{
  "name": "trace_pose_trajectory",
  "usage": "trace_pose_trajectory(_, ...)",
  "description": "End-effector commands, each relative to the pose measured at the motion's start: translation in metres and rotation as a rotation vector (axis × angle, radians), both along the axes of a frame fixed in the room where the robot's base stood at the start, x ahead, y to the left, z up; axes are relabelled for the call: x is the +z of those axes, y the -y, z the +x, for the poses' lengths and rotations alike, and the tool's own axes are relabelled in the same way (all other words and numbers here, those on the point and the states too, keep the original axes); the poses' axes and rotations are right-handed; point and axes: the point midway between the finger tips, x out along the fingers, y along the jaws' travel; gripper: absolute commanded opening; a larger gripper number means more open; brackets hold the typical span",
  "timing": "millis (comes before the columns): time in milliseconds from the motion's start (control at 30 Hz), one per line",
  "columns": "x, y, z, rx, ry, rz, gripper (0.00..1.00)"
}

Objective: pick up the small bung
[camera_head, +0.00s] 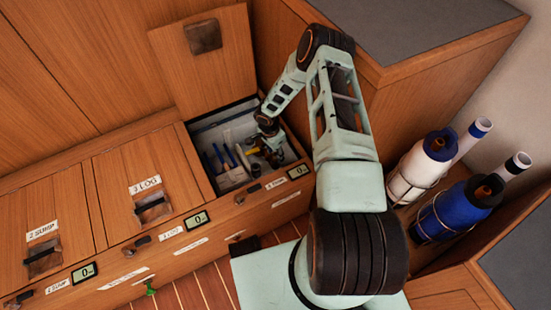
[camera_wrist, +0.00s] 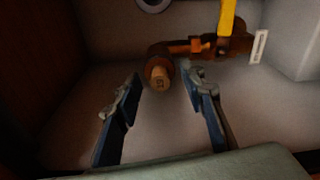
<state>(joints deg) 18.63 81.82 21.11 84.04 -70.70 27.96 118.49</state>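A small bung (camera_wrist: 158,83), a round brown piece with dark marks on its pale end face, shows in the wrist view. It appears between and slightly beyond the fingertips of my gripper (camera_wrist: 165,78). The fingers are apart, with a gap visible on each side of the bung. In the head view my gripper (camera_head: 272,155) reaches down into the open locker (camera_head: 203,180). I cannot make out the bung there; my gripper and the clutter hide it or it is too small.
A brown valve-like fitting (camera_wrist: 225,45) with a yellow handle (camera_wrist: 227,16) lies close behind the bung. Blue-handled tools (camera_head: 228,156) lie in the locker's left part. The raised lid (camera_head: 203,75) stands behind. Closed lids (camera_head: 138,190) lie left. Locker walls surround my gripper.

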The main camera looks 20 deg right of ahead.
Motion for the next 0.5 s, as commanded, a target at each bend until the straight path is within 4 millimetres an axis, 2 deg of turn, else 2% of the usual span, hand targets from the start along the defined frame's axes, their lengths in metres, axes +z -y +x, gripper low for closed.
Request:
trace_pose_trajectory(33,0.0002,0.0001,-0.0001,0.0,0.0,0.0,0.37)
trace_pose_trajectory(333,0.0003,0.0,-0.0002,0.0,0.0,0.0,0.05)
trace_pose_trajectory(500,0.0003,0.0001,-0.0003,0.001,0.0,0.0,0.05)
